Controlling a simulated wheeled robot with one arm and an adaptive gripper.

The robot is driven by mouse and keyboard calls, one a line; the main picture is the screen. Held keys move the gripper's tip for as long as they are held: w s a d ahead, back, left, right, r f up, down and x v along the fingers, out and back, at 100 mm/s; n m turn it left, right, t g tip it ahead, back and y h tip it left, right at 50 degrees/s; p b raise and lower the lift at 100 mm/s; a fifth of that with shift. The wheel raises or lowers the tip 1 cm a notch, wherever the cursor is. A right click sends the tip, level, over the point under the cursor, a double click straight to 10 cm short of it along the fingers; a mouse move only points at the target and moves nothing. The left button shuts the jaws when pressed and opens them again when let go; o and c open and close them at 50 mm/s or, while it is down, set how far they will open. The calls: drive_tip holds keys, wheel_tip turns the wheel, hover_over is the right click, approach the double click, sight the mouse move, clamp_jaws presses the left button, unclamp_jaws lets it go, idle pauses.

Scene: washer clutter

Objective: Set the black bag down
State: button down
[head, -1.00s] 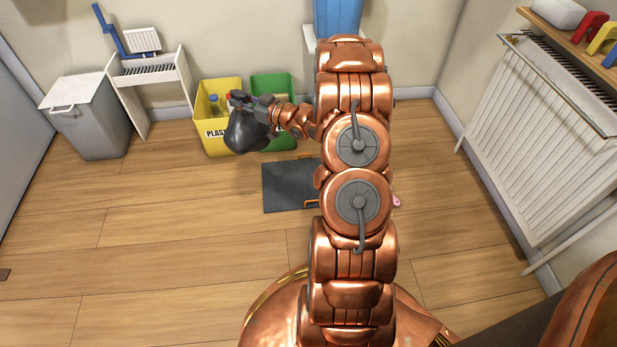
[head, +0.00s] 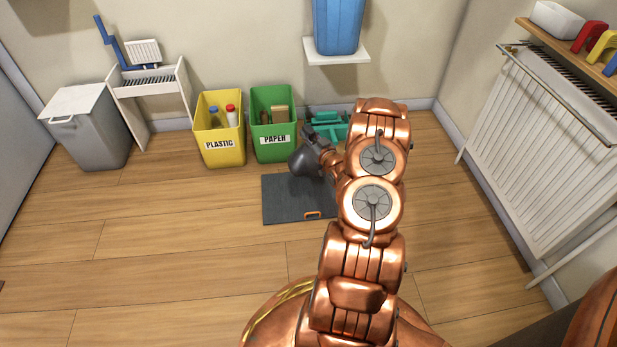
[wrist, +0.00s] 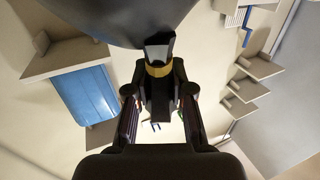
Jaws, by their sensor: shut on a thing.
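The black bag (head: 304,161) is round and dark. In the head view it hangs from my gripper (head: 317,142) over the back part of the dark grey mat. Whether it touches the mat I cannot tell. In the wrist view the bag (wrist: 140,18) fills the top of the picture, with a yellow band (wrist: 158,69) at its neck. My gripper (wrist: 158,105) is shut on the neck there. My arm hides part of the mat and the floor behind it.
The dark mat (head: 285,207) has an orange handle (head: 313,215). A yellow plastic bin (head: 219,130) and a green paper bin (head: 274,125) stand behind it. A green object (head: 325,122) lies by the wall under a shelf with a blue bin (head: 338,25). The floor at left is clear.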

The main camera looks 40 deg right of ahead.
sight(308, 154)
drive_tip(key=shift+f+b, duration=1.8)
drive_tip(key=shift+f, duration=3.05)
drive_tip(key=c, duration=1)
unclamp_jaws()
drive_tip(key=shift+f, duration=0.1)
